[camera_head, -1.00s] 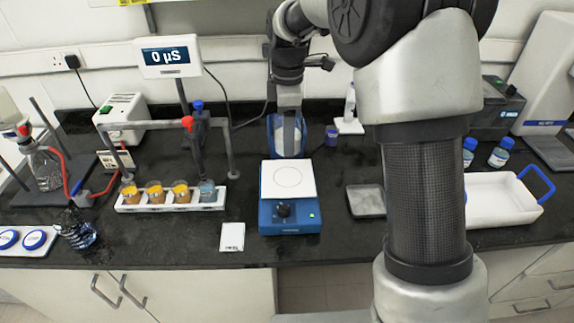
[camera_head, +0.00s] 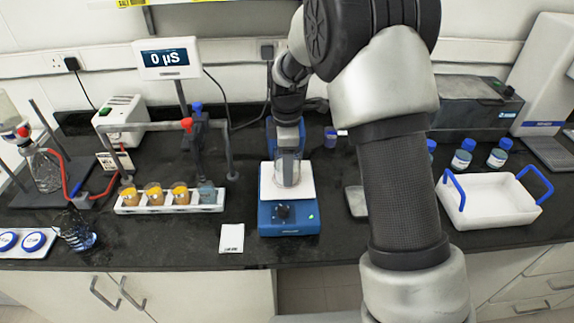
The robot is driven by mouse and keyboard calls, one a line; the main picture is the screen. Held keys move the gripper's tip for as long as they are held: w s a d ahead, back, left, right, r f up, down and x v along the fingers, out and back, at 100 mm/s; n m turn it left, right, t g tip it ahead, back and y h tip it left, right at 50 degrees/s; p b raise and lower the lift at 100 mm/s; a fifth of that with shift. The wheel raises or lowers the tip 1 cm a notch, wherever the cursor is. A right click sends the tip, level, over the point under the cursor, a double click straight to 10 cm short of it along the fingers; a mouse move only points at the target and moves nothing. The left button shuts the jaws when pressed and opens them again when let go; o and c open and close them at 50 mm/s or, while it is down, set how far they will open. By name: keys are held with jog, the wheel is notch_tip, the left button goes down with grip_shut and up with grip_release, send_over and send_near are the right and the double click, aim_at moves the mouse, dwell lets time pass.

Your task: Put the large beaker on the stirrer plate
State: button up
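The stirrer plate (camera_head: 302,191) is a blue unit with a square white top and a dark front knob, in the middle of the bench. The large beaker (camera_head: 287,174) is clear glass and upright over the middle of the white top. I cannot tell if its base touches the plate. My gripper (camera_head: 287,153) points down from above at the beaker's upper part and appears shut on it. The fingertips are small and partly lost against the glass.
A blue object (camera_head: 271,148) stands close behind the stirrer. A white rack (camera_head: 128,208) with small beakers is to the left. A white tray with blue handles (camera_head: 500,207) is to the right. A white card (camera_head: 231,238) lies at the front-left.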

jog(key=shift+f, duration=0.15)
jog(key=o, duration=1.2)
